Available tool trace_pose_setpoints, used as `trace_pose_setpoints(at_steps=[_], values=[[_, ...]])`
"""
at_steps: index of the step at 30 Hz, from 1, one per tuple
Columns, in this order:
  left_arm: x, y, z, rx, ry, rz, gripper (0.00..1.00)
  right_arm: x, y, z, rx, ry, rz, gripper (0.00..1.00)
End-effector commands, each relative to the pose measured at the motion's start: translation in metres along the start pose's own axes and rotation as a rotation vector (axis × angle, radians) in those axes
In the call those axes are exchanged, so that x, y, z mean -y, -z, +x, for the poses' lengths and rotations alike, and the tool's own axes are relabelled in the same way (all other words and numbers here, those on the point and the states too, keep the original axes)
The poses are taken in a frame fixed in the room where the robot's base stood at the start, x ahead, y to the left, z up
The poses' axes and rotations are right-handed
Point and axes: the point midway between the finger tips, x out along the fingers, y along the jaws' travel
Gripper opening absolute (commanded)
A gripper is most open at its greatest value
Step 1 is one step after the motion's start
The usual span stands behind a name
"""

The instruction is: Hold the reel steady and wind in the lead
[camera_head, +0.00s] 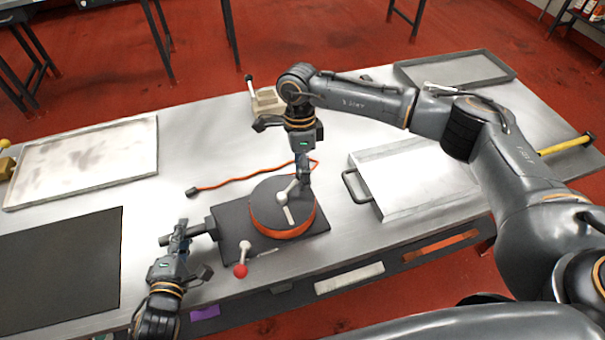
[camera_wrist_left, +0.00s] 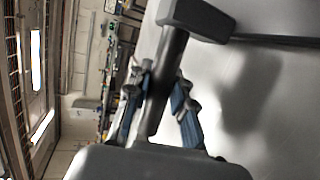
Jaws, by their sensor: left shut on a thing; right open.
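The reel (camera_head: 265,205) is a dark disc with orange cable around its rim, on a dark base plate (camera_head: 232,258). A grey crank (camera_head: 283,197) lies across its top. The orange lead (camera_head: 240,182) runs over the table behind the reel to a dark plug (camera_head: 191,191). My left gripper (camera_head: 180,236) is shut on the dark bar handle (camera_head: 203,230) at the base's left; the left wrist view shows its fingers (camera_wrist_left: 160,112) around the bar (camera_wrist_left: 170,62). My right gripper (camera_head: 303,176) points down, open, beside the crank's outer end; contact is unclear.
A red-knobbed lever (camera_head: 241,270) stands at the base's front edge. A silver lidded case (camera_head: 415,180) is right of the reel. A pale tray (camera_head: 85,160) and black mat (camera_head: 60,260) lie left. A beige block with a lever (camera_head: 266,102) stands behind.

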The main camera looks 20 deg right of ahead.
Motion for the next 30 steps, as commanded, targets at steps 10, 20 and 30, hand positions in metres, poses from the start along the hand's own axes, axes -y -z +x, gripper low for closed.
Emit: trace_pose_setpoints(at_steps=[10,20,30], values=[[0.0114,0.0005,-0.0018,-0.004,0.025,0.0,0.0,0.0003,-0.0001,0.013,0.0,0.001,-0.001,0.52],[0.0114,0.0006,-0.0018,-0.004,0.025,0.0,0.0,0.0002,-0.0001,0.0127,0.0,0.0,-0.001,0.05],[0.0112,0.0007,-0.0018,-0.004,0.025,0.001,0.0,0.0005,-0.0008,0.0122,-0.001,0.0,-0.01,0.0]])
